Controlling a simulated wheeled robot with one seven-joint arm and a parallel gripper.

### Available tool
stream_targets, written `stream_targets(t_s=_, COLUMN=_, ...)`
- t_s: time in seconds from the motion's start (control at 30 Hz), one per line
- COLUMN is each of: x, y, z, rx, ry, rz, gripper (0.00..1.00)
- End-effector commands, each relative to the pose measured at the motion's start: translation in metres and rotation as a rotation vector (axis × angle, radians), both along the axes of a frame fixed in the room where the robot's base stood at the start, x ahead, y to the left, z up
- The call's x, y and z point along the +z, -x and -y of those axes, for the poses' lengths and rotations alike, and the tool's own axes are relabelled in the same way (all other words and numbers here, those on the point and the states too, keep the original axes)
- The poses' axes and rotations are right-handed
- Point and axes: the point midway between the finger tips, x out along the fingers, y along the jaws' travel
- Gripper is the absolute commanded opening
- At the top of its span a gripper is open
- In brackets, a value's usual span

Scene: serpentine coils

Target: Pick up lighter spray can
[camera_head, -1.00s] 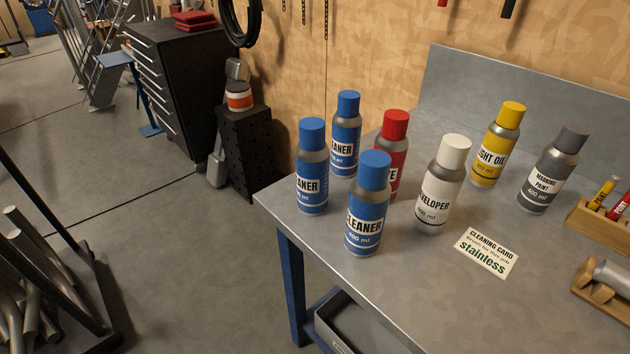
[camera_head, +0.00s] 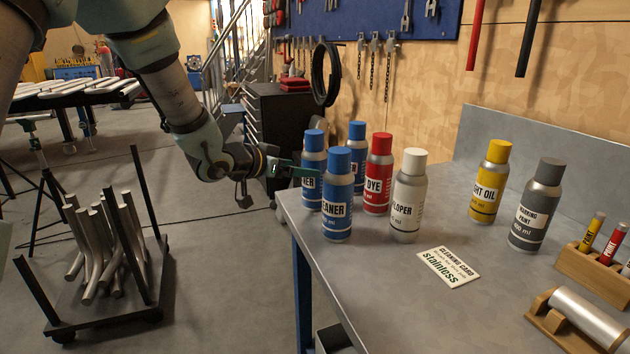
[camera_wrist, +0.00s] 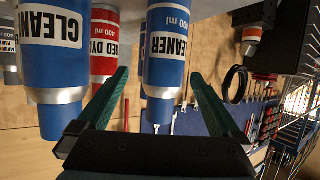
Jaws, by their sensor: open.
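Several spray cans stand upright on the metal bench. Three are blue cleaner cans: left (camera_head: 313,170), front (camera_head: 337,200) and back (camera_head: 357,155). The others are a red dye can (camera_head: 377,175), a white developer can (camera_head: 408,197), a yellow light oil can (camera_head: 489,183) and a grey marking paint can (camera_head: 536,206). No visible mark tells which can is lighter. My gripper (camera_head: 297,171) is open, beside the left cleaner can at the bench's left edge. In the wrist view its green fingers (camera_wrist: 160,74) spread either side of a cleaner can (camera_wrist: 167,50), cap downward in the picture; contact is unclear.
A cleaning card (camera_head: 448,267) reading "stainless" lies on the bench (camera_head: 390,315). Wooden holders (camera_head: 590,275) with markers and a metal cylinder (camera_head: 588,318) are at right. A metal backsplash (camera_head: 545,140) rises behind. A cart of rods (camera_head: 100,250) stands on the floor at left.

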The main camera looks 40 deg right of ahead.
Motion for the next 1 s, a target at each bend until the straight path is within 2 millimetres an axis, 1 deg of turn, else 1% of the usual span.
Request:
stream_targets(t_s=0.03, x=-0.002, y=-0.001, z=0.007, rx=0.000, ry=-0.002, rz=-0.001, gripper=1.00)
stream_targets(t_s=0.1, x=-0.006, y=-0.002, z=0.015, rx=0.000, ry=-0.002, rz=-0.001, gripper=1.00)
stream_targets(t_s=0.33, x=-0.012, y=-0.004, z=0.028, rx=0.003, ry=-0.002, rz=-0.001, gripper=1.00)
stream_targets(t_s=0.6, x=-0.028, y=-0.010, z=0.057, rx=0.002, ry=-0.002, rz=0.001, gripper=1.00)
stream_targets(t_s=0.7, x=-0.032, y=-0.011, z=0.065, rx=0.004, ry=-0.002, rz=0.000, gripper=1.00)
stream_targets(t_s=0.97, x=-0.034, y=-0.012, z=0.068, rx=0.005, ry=-0.001, rz=0.001, gripper=1.00)
stream_targets(t_s=1.0, x=-0.034, y=-0.012, z=0.068, rx=0.005, ry=-0.001, rz=0.001, gripper=0.98)
